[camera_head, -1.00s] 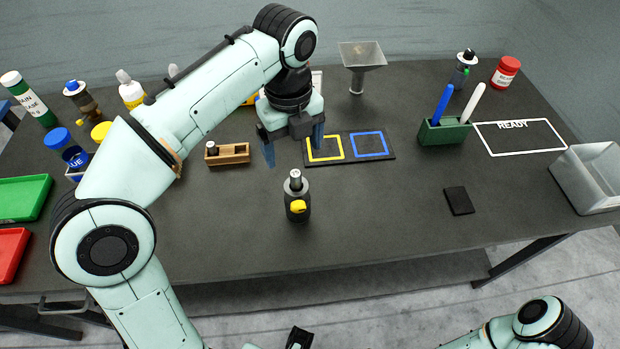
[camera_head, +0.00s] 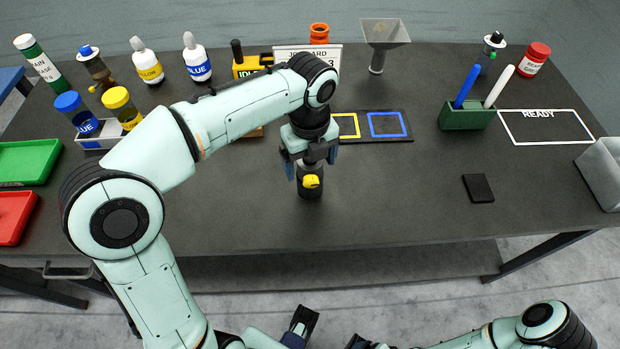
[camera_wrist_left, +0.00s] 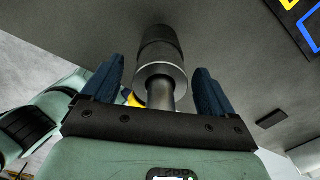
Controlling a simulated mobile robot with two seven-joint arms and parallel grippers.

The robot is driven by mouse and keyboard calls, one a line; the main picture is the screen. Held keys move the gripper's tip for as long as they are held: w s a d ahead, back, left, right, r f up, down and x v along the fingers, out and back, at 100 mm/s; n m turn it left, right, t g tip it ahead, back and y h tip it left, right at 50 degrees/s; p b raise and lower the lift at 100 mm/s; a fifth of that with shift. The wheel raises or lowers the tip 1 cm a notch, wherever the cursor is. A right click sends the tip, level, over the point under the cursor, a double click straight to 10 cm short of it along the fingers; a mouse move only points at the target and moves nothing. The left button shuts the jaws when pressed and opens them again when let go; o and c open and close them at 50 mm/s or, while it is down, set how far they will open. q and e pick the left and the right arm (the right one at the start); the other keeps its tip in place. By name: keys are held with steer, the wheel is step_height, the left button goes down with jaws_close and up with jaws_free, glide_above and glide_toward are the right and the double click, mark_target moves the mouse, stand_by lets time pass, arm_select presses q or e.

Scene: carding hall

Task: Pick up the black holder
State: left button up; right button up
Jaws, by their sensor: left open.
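The black holder (camera_head: 308,192) stands upright on the dark table, a black cylinder with a yellow knob and a metal shank on top. In the left wrist view the holder (camera_wrist_left: 160,42) shows with its steel collar and shank. My left gripper (camera_head: 308,170) is over its top, jaws open, with one blue finger on each side of the shank in the left wrist view (camera_wrist_left: 159,66). It is not closed on it. The gripper hides the holder's upper part in the head view.
A black board with yellow and blue squares (camera_head: 408,139) lies behind and right of the holder. A green pen stand (camera_head: 466,119), a small black pad (camera_head: 478,188) and a grey bin (camera_head: 603,172) are further right. Red (camera_head: 14,217) and green (camera_head: 25,163) trays sit left. The table's front middle is clear.

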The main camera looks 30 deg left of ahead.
arm_select(q)
steer(key=shift+f, duration=0.1)
jaws_close()
steer(key=shift+r, duration=0.2)
